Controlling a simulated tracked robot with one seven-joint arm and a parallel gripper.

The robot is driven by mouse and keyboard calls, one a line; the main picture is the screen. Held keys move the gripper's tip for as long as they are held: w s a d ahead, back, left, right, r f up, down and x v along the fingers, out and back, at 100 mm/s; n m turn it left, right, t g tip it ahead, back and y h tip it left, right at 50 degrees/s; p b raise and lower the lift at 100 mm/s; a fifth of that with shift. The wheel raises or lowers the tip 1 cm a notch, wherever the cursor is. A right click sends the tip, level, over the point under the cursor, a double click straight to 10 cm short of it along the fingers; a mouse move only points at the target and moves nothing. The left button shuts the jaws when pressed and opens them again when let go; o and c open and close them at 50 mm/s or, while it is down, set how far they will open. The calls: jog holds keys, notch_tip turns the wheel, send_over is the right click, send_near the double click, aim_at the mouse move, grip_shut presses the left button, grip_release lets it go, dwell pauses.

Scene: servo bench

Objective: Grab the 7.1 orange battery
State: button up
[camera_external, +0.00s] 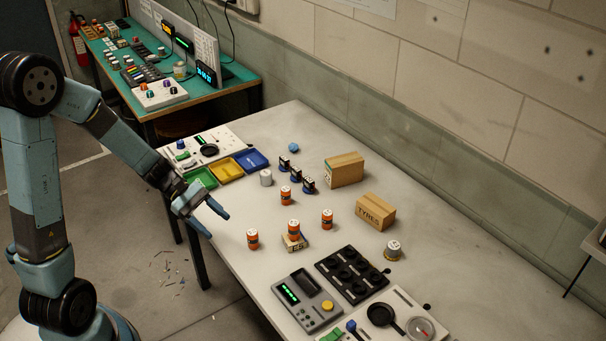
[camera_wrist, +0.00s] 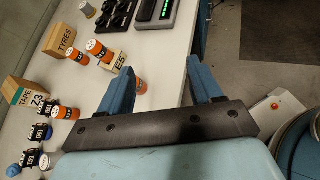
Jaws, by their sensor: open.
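One (camera_external: 252,239) stands alone at the bench's near left edge, the closest to my gripper. One (camera_external: 293,229) stands on a small box marked ES. Another (camera_external: 327,219) stands right of it, and another (camera_external: 286,195) farther back. My gripper (camera_external: 214,222) is open and empty, over the left bench edge, apart from all batteries. In the wrist view, the closest battery (camera_wrist: 141,87) shows just beside the left finger, partly hidden; my gripper (camera_wrist: 160,70) spans the bench edge.
The ES box (camera_wrist: 119,61) and a TYRES box (camera_external: 375,211) stand among the batteries. A second cardboard box (camera_external: 344,170), dark blue-black parts (camera_external: 309,184) and coloured trays (camera_external: 226,170) are farther back.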

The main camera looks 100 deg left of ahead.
jog(key=s+a+f+n+t+y, duration=0.2)
jog(key=s+a+f+n+y, duration=0.1)
jog(key=s+a+n, duration=0.3)
send_near(248, 231)
jog(key=shift+m, duration=0.3)
jog(key=x, duration=0.4)
jog(key=shift+w+a+f, duration=0.1)
jog(key=shift+w+a, duration=0.05)
jog(key=shift+a, duration=0.1)
jog(key=shift+d+x, duration=0.15)
jog(key=shift+x, duration=1.2)
jog(key=shift+d+x, duration=0.1)
jog(key=shift+x, duration=1.3)
grip_shut()
